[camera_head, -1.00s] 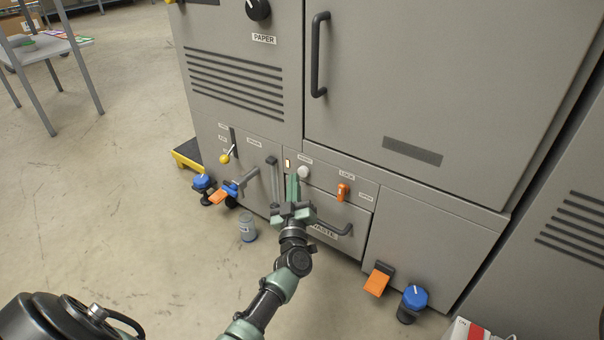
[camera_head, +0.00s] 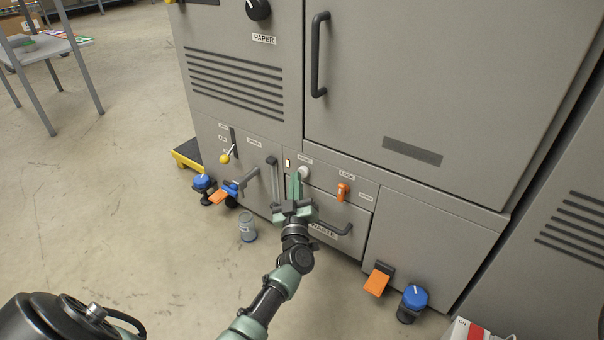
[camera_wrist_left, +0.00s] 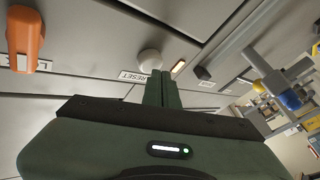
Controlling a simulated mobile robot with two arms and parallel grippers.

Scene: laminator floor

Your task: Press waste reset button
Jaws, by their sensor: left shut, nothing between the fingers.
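The waste reset button is a round whitish knob (camera_head: 304,173) on the machine's lower front panel, above the waste drawer (camera_head: 330,217). In the left wrist view the button (camera_wrist_left: 150,60) sits beside a RESET label, just beyond my fingertips. My left gripper (camera_head: 295,178) is shut and empty, its green fingers pointing at the panel. In the head view the tips are at the button's left edge; in the left wrist view the fingers (camera_wrist_left: 161,80) end just below and right of it. I cannot tell whether they touch it. My right gripper is not in view.
An orange lock switch (camera_head: 343,191) is right of the button, and a small lit indicator (camera_head: 287,163) is left of it. The drawer has a dark handle (camera_head: 341,230). A grey cylinder (camera_head: 247,228) stands on the floor. Orange pedals (camera_head: 377,280) and blue-capped feet (camera_head: 414,297) stick out low.

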